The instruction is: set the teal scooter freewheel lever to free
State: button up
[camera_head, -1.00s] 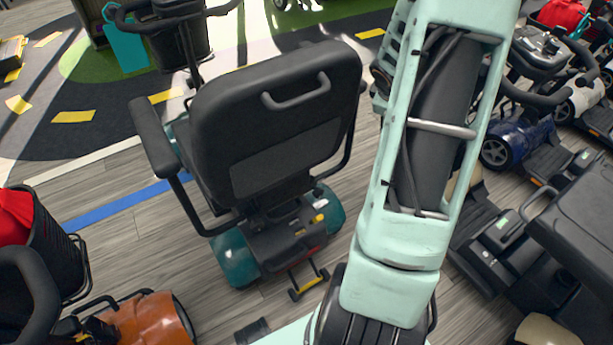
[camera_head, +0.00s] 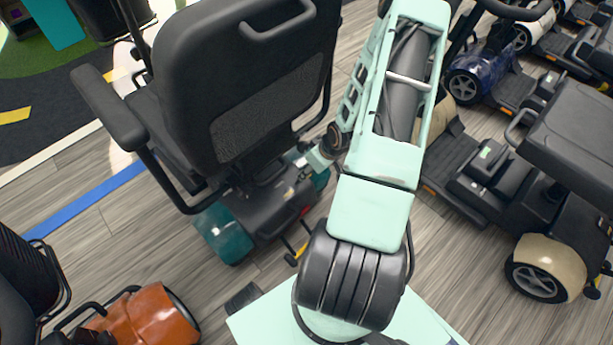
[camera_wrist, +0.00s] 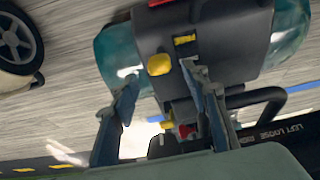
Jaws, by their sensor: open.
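The teal scooter (camera_head: 222,232) stands with its rear toward me, its black seat (camera_head: 245,75) leaning over it in the head view. Its dark rear housing (camera_wrist: 225,45) and teal fenders fill the top of the wrist view, seen inverted. A yellow knob (camera_wrist: 159,64) sticks out of the housing, beside a small yellow label (camera_wrist: 185,40). The knob looks like the freewheel lever's end; its setting is unclear. My gripper (camera_wrist: 161,78) is open, with the knob between or just beyond its fingertips; contact is unclear. In the head view, my gripper (camera_head: 318,160) is by the scooter's rear.
The seat back and armrest (camera_head: 110,108) overhang the left of my arm. An orange scooter (camera_head: 150,322) is at the lower left. A beige scooter (camera_head: 545,265) and a blue one (camera_head: 470,80) stand at the right. Wooden floor lies clear between the rows.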

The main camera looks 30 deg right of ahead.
jog(key=b+x, duration=0.1)
jog(key=x, duration=0.4)
grip_shut()
dwell(0.3)
